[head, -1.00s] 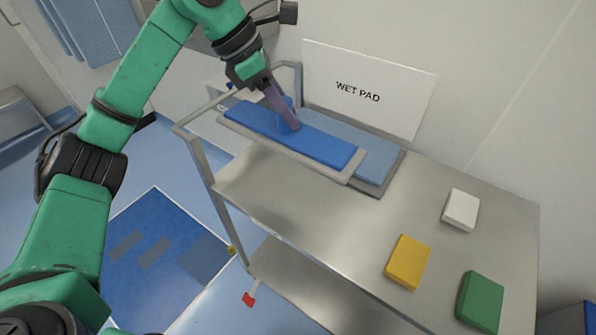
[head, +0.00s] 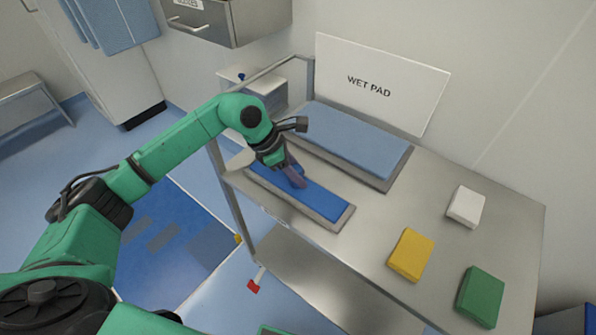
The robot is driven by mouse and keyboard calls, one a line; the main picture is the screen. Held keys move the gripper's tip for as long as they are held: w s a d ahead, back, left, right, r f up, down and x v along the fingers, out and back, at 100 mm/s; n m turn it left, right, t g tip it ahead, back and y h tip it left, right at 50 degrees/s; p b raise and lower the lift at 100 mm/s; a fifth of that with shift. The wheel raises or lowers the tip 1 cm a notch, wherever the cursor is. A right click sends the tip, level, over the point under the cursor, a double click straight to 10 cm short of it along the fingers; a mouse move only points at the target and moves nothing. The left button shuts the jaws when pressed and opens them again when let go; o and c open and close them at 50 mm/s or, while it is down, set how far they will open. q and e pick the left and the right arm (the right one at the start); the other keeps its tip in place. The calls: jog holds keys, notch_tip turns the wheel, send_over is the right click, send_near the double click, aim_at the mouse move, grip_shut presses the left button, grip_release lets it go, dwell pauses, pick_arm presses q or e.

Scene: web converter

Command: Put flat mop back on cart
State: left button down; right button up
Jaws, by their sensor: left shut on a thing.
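The flat mop (head: 325,206) has a long blue top on a grey pad. It is at the left front of the steel cart's top (head: 365,225), low over or resting on it; I cannot tell which. My left gripper (head: 297,180) is shut on the flat mop near its middle, from above. The fingers and forearm hide part of the mop's far-left end. A light blue wet pad in a grey tray (head: 352,140) lies behind the mop, apart from it. My right gripper is not in view.
A white WET PAD sign (head: 380,83) stands behind the tray. White (head: 466,206), yellow (head: 410,254) and green (head: 480,296) blocks sit on the right of the cart top. The cart's rail (head: 275,68) rises at the left end. The middle of the top is bare.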

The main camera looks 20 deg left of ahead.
pick_arm(q)
jog(key=shift+f, duration=0.15)
jog(key=c, duration=0.5)
grip_release()
jog(key=shift+c, duration=0.2)
jog(key=shift+r, duration=0.2)
jog(key=b+v, duration=0.2)
jog(key=v, duration=1)
